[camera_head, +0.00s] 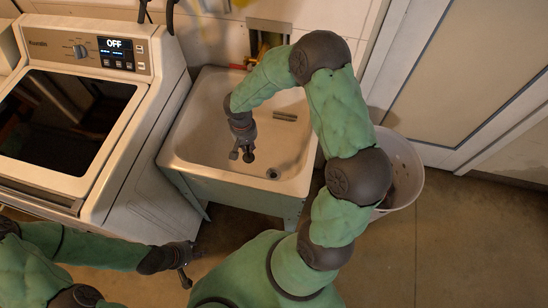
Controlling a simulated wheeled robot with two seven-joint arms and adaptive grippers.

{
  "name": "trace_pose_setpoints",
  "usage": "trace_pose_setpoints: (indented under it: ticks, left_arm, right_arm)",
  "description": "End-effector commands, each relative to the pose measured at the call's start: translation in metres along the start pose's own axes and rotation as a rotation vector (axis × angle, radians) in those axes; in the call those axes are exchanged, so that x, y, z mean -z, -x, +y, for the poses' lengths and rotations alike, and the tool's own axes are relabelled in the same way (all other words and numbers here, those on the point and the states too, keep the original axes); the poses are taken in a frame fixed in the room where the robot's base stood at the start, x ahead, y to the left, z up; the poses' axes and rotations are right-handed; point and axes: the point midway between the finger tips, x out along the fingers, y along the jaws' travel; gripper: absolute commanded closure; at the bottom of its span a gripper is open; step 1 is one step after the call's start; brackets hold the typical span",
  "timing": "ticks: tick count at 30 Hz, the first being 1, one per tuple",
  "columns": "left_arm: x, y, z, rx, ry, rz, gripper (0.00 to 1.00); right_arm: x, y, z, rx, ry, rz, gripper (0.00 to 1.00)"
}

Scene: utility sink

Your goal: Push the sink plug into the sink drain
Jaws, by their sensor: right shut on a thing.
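The white utility sink (190,150) stands in the middle of the view. Its drain (273,174) is a small dark round hole near the front right of the basin. My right gripper (242,153) is inside the sink's outline, to the left of the drain and a little behind it, pointing down. It is shut on a small dark thing that I take to be the sink plug; the fingers mostly hide it. My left gripper (186,272) is low in front of the sink, away from it; its finger opening is too small to judge.
A white appliance (145,120) with a dark glass door and an "OFF" display stands left of the sink. A pale round bin (408,170) stands to the right, partly behind my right arm. A slotted piece (285,116) is at the sink's back. Bare floor (450,240) lies at right.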

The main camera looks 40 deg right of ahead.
Motion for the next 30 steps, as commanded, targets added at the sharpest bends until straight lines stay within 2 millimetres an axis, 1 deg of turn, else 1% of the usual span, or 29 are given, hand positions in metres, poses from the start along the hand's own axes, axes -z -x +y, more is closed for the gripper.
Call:
trace_pose_setpoints:
  ticks: [1, 3, 6, 10, 12, 15, 24, 30]
  left_arm:
    - [0.001, -0.015, -0.005, 0.000, 0.000, 0.000, 0.60]
    - [0.001, -0.022, -0.008, 0.000, 0.000, 0.000, 0.60]
    - [0.001, -0.029, -0.010, 0.000, 0.000, 0.000, 0.60]
    - [0.001, -0.033, -0.012, 0.000, 0.000, 0.000, 0.60]
    - [0.001, -0.034, -0.012, 0.000, 0.000, 0.000, 0.60]
    - [0.001, -0.035, -0.012, 0.000, 0.000, 0.000, 0.60]
    - [0.001, -0.034, -0.012, 0.000, 0.000, 0.000, 0.60]
    - [0.002, -0.039, -0.014, 0.000, 0.000, 0.000, 0.60]
  right_arm:
    - [0.000, -0.030, 0.016, -0.011, -0.080, -0.009, 1.00]
    - [-0.001, -0.054, 0.035, -0.022, -0.186, -0.013, 1.00]
    - [-0.003, -0.080, 0.058, -0.035, -0.317, -0.018, 1.00]
    - [-0.007, -0.102, 0.077, -0.046, -0.432, -0.023, 1.00]
    - [-0.008, -0.108, 0.083, -0.049, -0.466, -0.023, 1.00]
    - [-0.009, -0.111, 0.086, -0.050, -0.488, -0.023, 1.00]
    - [-0.009, -0.111, 0.086, -0.050, -0.489, -0.023, 1.00]
    - [-0.009, -0.112, 0.086, -0.041, -0.487, -0.024, 1.00]
